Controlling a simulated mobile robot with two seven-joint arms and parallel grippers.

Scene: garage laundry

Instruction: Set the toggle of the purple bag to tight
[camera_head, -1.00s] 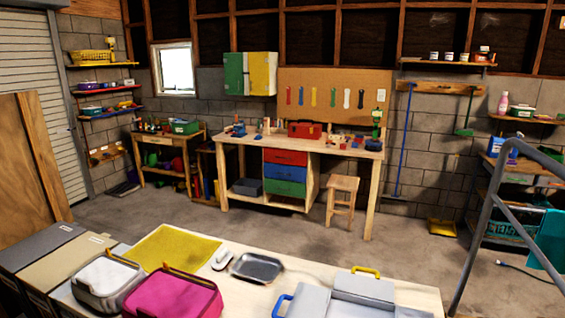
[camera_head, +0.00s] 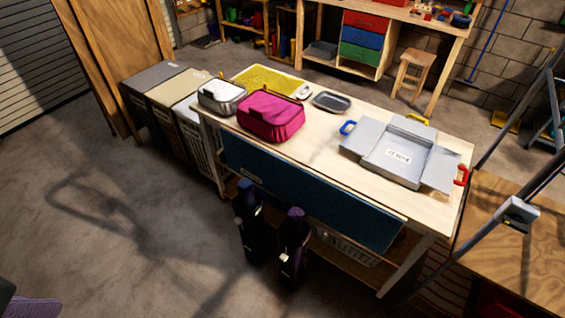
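Two tall dark containers or bags stand side by side at the front of the table in the head view. I cannot tell the toggle setting. A magenta, soft-looking bin or bag (camera_head: 271,118) sits on the table. Neither of my grippers shows.
The wooden table (camera_head: 325,130) also holds a grey-and-white bin (camera_head: 221,97), a yellow mat (camera_head: 270,80), a dark tray (camera_head: 332,102) and an open grey box (camera_head: 397,150). Hampers (camera_head: 165,90) stand at its left. A metal rail (camera_head: 505,150) is at the right.

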